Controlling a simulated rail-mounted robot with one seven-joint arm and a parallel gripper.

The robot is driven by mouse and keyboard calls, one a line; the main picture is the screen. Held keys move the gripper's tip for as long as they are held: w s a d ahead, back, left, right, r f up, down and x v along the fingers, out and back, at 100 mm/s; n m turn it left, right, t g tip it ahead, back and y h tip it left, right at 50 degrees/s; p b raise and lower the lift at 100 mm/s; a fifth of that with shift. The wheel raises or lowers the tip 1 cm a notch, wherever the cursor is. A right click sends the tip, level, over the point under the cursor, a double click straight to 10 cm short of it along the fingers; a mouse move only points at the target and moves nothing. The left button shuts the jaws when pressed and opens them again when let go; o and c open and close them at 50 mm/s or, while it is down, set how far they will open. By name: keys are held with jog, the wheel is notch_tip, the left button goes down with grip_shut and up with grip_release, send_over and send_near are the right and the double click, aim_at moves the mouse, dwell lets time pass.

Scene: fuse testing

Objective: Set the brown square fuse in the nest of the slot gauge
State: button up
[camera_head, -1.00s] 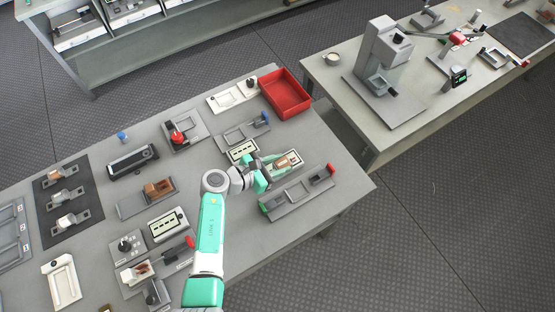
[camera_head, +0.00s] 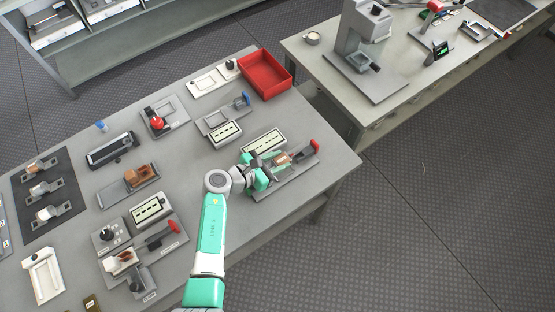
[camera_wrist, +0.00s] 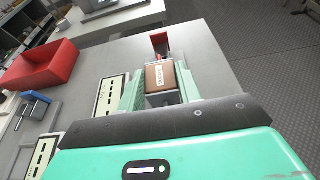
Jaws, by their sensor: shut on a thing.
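The brown square fuse (camera_wrist: 161,76), with a white label on top, is between the green fingers of my gripper (camera_wrist: 160,90) in the wrist view. In the head view the fuse (camera_head: 283,159) shows just beyond my gripper (camera_head: 272,165). My gripper is shut on it. The slot gauge, which I take to be the long grey base (camera_head: 290,178) with a red end block (camera_head: 315,145), lies under the gripper and fuse. The red block also shows beyond the fuse in the wrist view (camera_wrist: 159,40). The nest is mostly hidden; I cannot tell whether the fuse touches it.
A cream slotted plate (camera_head: 263,140) lies just behind the gauge, and another (camera_head: 225,134) is further left. A red bin (camera_head: 264,76) stands at the back. Another brown piece sits in a grey fixture (camera_head: 128,187) at left. The table is bare right of the gauge.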

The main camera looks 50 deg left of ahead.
jog(key=shift+f+b, duration=0.6)
jog(key=shift+f, duration=0.45)
jog(key=shift+f+b, duration=0.4)
jog(key=shift+f, duration=0.1)
jog(key=o, duration=1.2)
jog(key=shift+c, duration=0.2)
notch_tip(320, 180, up, 4)
jog(key=shift+f+p, duration=0.1)
jog(key=shift+p, duration=0.75)
jog(key=s+d+p, duration=0.1)
jog(key=s+d, duration=0.3)
jog(key=s, duration=0.3)
jog(key=s+d+r+p, duration=0.1)
jog(key=s+d, duration=0.3)
jog(key=s, duration=0.2)
jog(key=shift+s+d, duration=0.2)
jog(key=shift+s, duration=0.15)
jog(key=shift+r, duration=0.1)
